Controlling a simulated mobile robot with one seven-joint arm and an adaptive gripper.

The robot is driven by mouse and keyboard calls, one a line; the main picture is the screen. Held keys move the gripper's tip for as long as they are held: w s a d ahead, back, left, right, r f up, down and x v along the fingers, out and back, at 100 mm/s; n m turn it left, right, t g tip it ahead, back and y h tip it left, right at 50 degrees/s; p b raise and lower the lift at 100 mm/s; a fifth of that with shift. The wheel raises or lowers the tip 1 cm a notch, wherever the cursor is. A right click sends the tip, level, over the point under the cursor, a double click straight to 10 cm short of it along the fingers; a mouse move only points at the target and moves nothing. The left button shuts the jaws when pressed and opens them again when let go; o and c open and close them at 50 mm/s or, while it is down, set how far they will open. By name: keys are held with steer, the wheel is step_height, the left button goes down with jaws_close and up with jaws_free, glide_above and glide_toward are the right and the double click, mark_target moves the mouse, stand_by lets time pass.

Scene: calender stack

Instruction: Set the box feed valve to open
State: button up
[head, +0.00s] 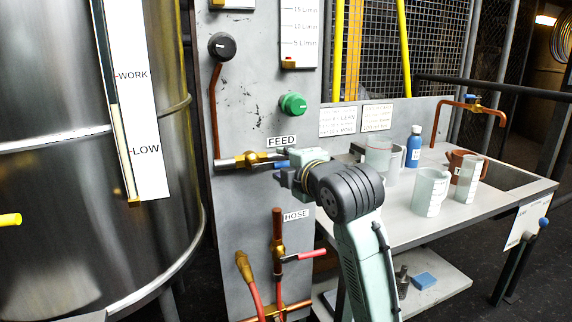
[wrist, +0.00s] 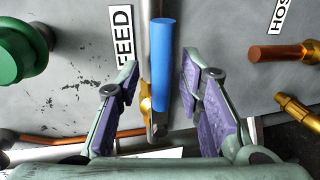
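The feed valve has a brass body (head: 254,159) on a horizontal pipe, just under the FEED label (head: 282,141). Its blue lever (head: 282,164) points right in the head view, roughly along the pipe; its far part is hidden by my gripper (head: 284,176). In the wrist view, the blue lever (wrist: 162,65) lies between the two purple-padded fingers of my gripper (wrist: 160,72). A gap shows on both sides of the lever, so the fingers are open around it and not pressed on it. The brass body (wrist: 146,103) shows beside the lever.
A green knob (head: 293,104) is above the feed valve, a red-handled HOSE valve (head: 305,255) below. A steel tank (head: 60,240) with a level gauge stands left. The bench (head: 400,205) at right holds beakers, a blue bottle (head: 414,147) and a copper jug (head: 455,162).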

steer(key=v, duration=1.2)
